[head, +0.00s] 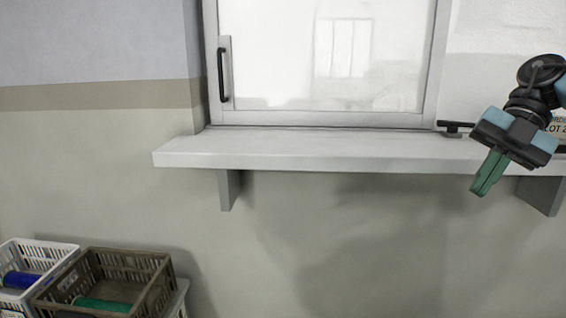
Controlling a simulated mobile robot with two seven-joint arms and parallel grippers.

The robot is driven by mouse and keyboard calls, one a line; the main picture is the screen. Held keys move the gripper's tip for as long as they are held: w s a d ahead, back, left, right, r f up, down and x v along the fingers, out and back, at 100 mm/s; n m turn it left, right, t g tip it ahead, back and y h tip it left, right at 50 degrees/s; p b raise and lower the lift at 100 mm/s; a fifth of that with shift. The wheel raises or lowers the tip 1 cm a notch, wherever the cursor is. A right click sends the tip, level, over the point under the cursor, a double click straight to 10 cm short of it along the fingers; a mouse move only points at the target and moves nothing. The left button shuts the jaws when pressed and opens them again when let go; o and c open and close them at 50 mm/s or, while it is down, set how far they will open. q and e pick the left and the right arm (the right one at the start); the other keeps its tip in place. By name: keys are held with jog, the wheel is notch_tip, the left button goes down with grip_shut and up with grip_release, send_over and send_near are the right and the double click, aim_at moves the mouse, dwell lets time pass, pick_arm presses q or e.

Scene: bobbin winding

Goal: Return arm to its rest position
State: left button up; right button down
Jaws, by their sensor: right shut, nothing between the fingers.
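My right gripper (484,187) is at the right of the head view, in front of the white shelf (300,150). Its green fingers point down and a little left, and they are shut together with nothing held between them. The arm comes in from the right edge. My left gripper does not show in the head view.
A sliding window (360,70) with a dark handle (223,76) stands above the shelf. A small dark fitting (453,128) and a partly hidden label (556,130) are near my right gripper. A white crate (62,254) and a brown crate (160,283) hold bobbins at lower left.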

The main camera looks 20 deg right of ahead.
jog(key=a+f+m+t+y, duration=0.2)
jog(key=f+m+t, duration=0.4)
jog(key=f, duration=1.3)
jog(key=a+f+m+t+y, duration=0.1)
jog(key=f+m+t, duration=0.5)
jog(key=f, duration=1.2)
jog(key=s+a+f+m+g+h+p, duration=0.1)
jog(key=s+a+f+m+h, duration=0.7)
jog(key=s+a+f, duration=1.2)
jog(key=a+m+g, duration=0.1)
jog(key=m, duration=0.3)
jog(key=shift+s+a+f+g+h, duration=0.3)
jog(key=shift+f, duration=0.1)
